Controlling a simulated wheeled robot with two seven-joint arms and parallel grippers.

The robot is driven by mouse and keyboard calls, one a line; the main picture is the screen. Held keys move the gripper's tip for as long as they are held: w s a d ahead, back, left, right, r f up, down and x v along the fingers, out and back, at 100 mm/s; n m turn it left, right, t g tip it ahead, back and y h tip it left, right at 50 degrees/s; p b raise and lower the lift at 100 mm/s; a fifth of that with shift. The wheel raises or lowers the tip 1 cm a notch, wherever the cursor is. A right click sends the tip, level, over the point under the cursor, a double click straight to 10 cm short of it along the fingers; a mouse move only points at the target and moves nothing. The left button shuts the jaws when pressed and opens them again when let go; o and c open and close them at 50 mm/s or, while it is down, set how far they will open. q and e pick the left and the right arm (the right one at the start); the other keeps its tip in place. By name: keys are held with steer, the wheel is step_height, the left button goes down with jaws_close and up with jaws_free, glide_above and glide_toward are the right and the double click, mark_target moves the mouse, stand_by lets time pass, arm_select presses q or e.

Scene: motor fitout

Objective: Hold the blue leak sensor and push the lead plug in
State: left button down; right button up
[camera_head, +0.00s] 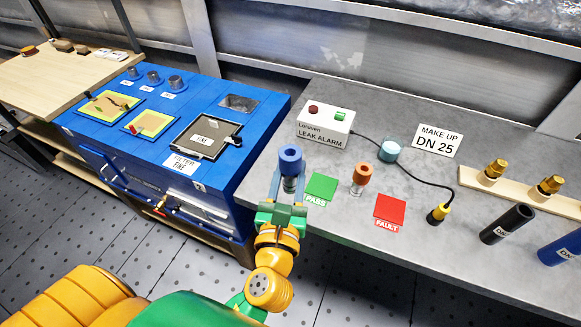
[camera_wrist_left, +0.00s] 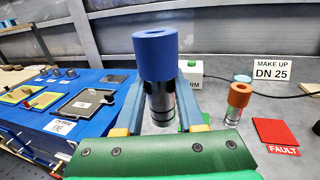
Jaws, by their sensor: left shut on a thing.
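The blue leak sensor (camera_head: 290,156) has a blue top over a silver body. My left gripper (camera_head: 288,184) is shut on its silver body and holds it upright at the bench's left edge, beside the green PASS pad. In the left wrist view the blue leak sensor (camera_wrist_left: 157,80) stands between the two fingers of the gripper (camera_wrist_left: 160,108). The lead plug (camera_head: 438,214), yellow and black, lies on the grey bench at the end of a black lead from the leak alarm box (camera_head: 325,125). It is apart from the sensor. My right gripper is not in view.
An orange sensor (camera_head: 361,176) stands between the PASS pad (camera_head: 321,187) and the red FAULT pad (camera_head: 390,208). A pale blue round piece (camera_head: 389,151) sits behind. Brass fittings (camera_head: 493,171) and dark pipes (camera_head: 507,224) are at the right. A blue cabinet (camera_head: 262,125) adjoins at left.

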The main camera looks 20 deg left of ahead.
arm_select(q)
steer(key=shift+w, duration=0.1)
steer(key=shift+p+x, duration=0.5)
steer(key=shift+x, duration=0.35)
steer(key=a+p+x, duration=0.1)
steer(key=x, duration=1.1)
steer(key=shift+p, duration=0.35)
steer(key=shift+a, duration=0.15)
steer(key=shift+f+b, duration=5.65)
steer(key=shift+f, duration=0.85)
steer(key=c, duration=0.5)
jaws_free()
